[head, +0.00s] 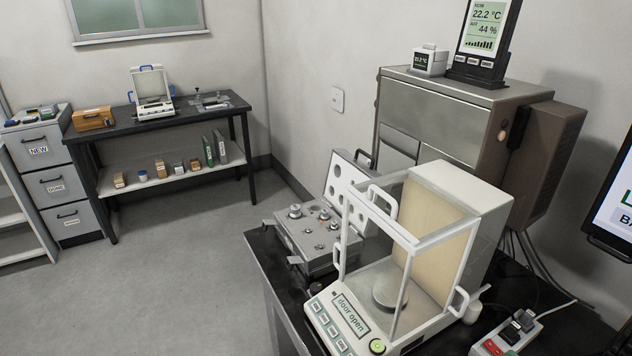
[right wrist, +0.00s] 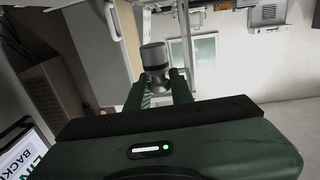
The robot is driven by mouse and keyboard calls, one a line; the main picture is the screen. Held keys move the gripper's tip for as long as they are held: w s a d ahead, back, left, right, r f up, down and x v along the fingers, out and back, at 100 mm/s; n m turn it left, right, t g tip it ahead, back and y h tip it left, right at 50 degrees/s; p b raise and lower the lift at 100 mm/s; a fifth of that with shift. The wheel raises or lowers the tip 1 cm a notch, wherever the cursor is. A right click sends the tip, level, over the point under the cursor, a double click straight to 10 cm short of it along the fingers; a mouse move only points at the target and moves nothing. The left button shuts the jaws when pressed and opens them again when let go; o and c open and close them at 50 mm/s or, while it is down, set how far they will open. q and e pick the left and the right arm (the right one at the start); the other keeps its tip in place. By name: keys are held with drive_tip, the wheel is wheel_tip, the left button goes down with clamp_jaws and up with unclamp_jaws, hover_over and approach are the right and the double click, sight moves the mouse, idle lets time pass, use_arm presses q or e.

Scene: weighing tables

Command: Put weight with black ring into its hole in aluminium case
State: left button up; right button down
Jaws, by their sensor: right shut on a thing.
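My right gripper (right wrist: 160,88) shows in the right wrist view with its green fingers shut on a metal weight (right wrist: 153,58). The weight is a grey cylinder with a darker band and a narrower neck between the fingertips. I cannot tell for sure whether the band is the black ring. In the head view, the aluminium case (head: 287,240) stands open on the black table, its lid (head: 336,183) raised at the back. Several weights stand in it, and some round holes look empty. Neither gripper shows in the head view.
The glass-walled balance (head: 352,314) stands right of the case, its display reading "door open". Its pan (head: 388,291) looks empty. A power strip (head: 507,335) lies at the right. A far dark table (head: 190,112) holds another instrument. The floor at left is clear.

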drive_tip(key=w+a+r+m+t+h, duration=0.1)
drive_tip(key=w+a+r+m+h, duration=0.2)
drive_tip(key=a, duration=0.8)
drive_tip(key=w+m+h, duration=0.2)
drive_tip(key=w+h, duration=0.2)
drive_tip(key=w, duration=0.1)
drive_tip(key=shift+a+t+h, duration=0.2)
drive_tip(key=shift+t+h, duration=0.2)
drive_tip(key=shift+d, duration=0.15)
